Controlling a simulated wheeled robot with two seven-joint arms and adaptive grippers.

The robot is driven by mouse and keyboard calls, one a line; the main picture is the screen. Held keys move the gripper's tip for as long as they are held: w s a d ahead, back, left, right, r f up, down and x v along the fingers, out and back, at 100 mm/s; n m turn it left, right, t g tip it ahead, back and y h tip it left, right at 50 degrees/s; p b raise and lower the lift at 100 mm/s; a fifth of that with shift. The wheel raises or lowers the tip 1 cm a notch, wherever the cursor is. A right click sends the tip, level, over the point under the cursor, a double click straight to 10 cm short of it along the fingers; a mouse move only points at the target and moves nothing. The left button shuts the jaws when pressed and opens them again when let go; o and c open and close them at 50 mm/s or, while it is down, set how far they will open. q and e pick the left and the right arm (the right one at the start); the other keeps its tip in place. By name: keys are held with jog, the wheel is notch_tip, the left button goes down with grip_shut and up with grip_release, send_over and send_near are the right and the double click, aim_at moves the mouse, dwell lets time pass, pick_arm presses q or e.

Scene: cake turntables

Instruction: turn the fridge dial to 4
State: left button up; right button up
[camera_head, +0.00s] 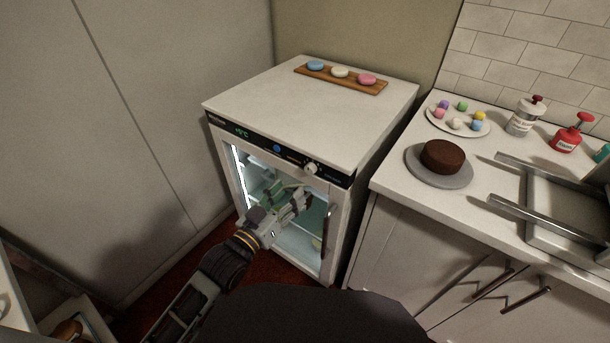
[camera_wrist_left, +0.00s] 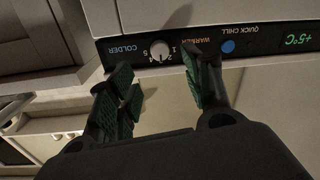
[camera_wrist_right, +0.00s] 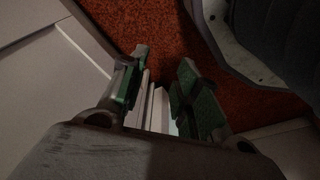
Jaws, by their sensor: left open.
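The fridge dial (camera_head: 311,168) is a small round white knob on the black control panel of the small fridge (camera_head: 301,109). The dial also shows in the left wrist view (camera_wrist_left: 159,49), upside down, between "COLDER" and "WARMER" with small numbers around it. I cannot tell which number it points to. My left gripper (camera_head: 301,197) is open in front of the glass door, just below the dial. In the left wrist view, its green-padded fingers (camera_wrist_left: 158,82) are spread and the dial shows beyond the gap, untouched. My right gripper (camera_wrist_right: 157,82) is open and empty.
The panel's display (camera_head: 242,132) reads +5°C, and a blue quick-chill button (camera_wrist_left: 228,46) sits beside the dial. A wooden board (camera_head: 352,83) with macarons lies on the fridge. The counter at right holds a chocolate cake (camera_head: 443,156) and a plate of colored sweets (camera_head: 433,123).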

aim_at(308, 171)
pick_arm(q)
jog(key=shift+b+x, duration=0.3)
jog(key=shift+x, duration=3.8)
jog(key=shift+w+d, duration=0.15)
jog(key=shift+w, duration=0.15)
pick_arm(e)
jog(key=r, duration=0.3)
jog(key=shift+w+a+r, duration=0.1)
jog(key=shift+a+r, duration=0.05)
jog(key=shift+a, duration=0.25)
jog(key=shift+w, duration=0.15)
pick_arm(q)
jog(key=c, duration=1.1)
pick_arm(e)
jog(key=shift+w+r, duration=0.15)
jog(key=shift+w, duration=0.25)
pick_arm(q)
jog(key=shift+o, duration=0.2)
